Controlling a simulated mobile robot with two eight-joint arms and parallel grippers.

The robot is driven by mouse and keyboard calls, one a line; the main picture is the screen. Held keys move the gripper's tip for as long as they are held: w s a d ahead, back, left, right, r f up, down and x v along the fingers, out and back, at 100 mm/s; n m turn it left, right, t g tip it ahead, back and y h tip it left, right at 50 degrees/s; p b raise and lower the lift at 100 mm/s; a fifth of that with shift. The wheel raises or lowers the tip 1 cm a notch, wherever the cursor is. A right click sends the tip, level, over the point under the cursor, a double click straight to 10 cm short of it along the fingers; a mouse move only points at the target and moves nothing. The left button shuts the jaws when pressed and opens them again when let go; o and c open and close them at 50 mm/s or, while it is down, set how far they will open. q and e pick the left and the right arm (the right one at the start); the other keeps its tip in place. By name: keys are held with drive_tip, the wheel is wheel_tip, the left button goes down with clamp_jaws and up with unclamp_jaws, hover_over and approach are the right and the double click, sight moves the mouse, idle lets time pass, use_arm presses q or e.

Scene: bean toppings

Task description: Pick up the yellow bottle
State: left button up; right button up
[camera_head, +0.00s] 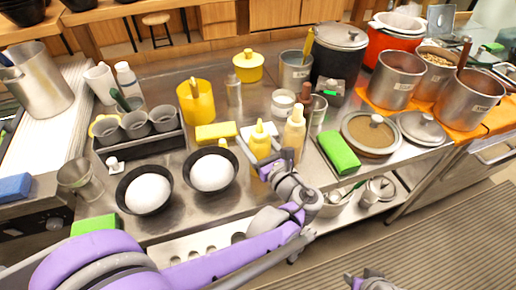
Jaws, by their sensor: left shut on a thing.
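The yellow bottle (260,143) with a pointed cap stands upright near the middle of the steel counter. My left gripper (267,168) reaches in from the lower left and is shut on the lower part of the yellow bottle. The fingers partly cover the bottle's base, so I cannot tell whether it touches the surface below. A paler cream bottle (295,131) stands just to its right. Part of my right gripper (368,281) shows at the bottom edge, away from the counter, and its jaws are unclear.
Two black bowls with white contents (149,193) (212,172) stand left of the gripper. A green sponge (338,152) and a lidded pan (370,133) are to the right. Steel pots (396,78) stand on an orange mat. Yellow containers and a black cup tray fill the back left.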

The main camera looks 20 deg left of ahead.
use_arm(q)
wheel_tip(320, 180, up, 10)
drive_tip(key=p, duration=0.2)
drive_tip(key=o, duration=0.4)
drive_tip(key=shift+c, duration=1.4)
